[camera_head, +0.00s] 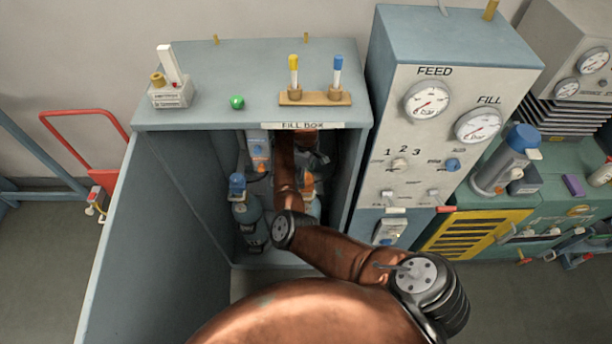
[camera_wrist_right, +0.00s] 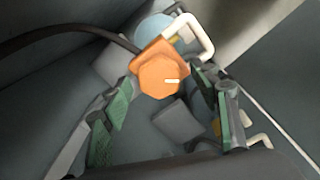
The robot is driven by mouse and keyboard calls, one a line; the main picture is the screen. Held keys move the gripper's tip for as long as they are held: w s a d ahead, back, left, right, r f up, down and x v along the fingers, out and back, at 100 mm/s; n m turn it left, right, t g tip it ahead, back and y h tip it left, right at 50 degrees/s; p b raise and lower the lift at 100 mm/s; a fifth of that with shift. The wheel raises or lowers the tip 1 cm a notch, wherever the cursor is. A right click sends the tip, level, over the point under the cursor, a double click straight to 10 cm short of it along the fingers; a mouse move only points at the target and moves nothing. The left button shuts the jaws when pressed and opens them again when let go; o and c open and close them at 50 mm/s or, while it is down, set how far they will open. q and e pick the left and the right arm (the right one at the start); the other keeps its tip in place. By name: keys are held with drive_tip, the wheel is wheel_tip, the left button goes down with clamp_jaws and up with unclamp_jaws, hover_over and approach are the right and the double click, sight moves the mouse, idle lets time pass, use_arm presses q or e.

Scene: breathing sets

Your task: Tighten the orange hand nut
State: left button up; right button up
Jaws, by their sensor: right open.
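The orange hand nut (camera_wrist_right: 160,77) shows in the right wrist view as a six-sided knob with a pale mark on its face, on an orange block. My right gripper (camera_wrist_right: 168,88) is open, with its green-padded fingers on either side of the nut. I cannot tell whether either finger touches it. In the head view my right arm reaches into the fill box (camera_head: 250,110), and its gripper is mostly hidden behind the arm. An orange part (camera_head: 308,184) shows beside the arm there; I cannot tell whether it is the nut. My left gripper is not in view.
The box walls are close around my arm. A cylinder with a blue top (camera_head: 237,185) stands inside at left. A black hose (camera_wrist_right: 75,33) and a white handle (camera_wrist_right: 203,38) lie near the nut. The gauge panel (camera_head: 420,130) stands right of the box.

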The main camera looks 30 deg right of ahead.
drive_tip(key=c, duration=1.2)
drive_tip(key=shift+o, duration=0.2)
drive_tip(key=shift+r+p, duration=0.15)
drive_tip(key=shift+p, duration=0.5)
drive_tip(key=n+p, duration=0.2)
drive_tip(key=p, duration=0.7)
drive_tip(key=shift+d+r, duration=0.1)
drive_tip(key=shift+n+p, duration=0.5)
drive_tip(key=shift+p, duration=0.45)
drive_tip(key=shift+n+p, duration=0.7)
drive_tip(key=shift+p, duration=0.15)
drive_tip(key=shift+n+p, duration=0.5)
drive_tip(key=shift+n, duration=0.2)
drive_tip(key=shift+f+n+p, duration=0.25)
drive_tip(key=shift+n+p, duration=0.15)
drive_tip(key=shift+n, duration=0.5)
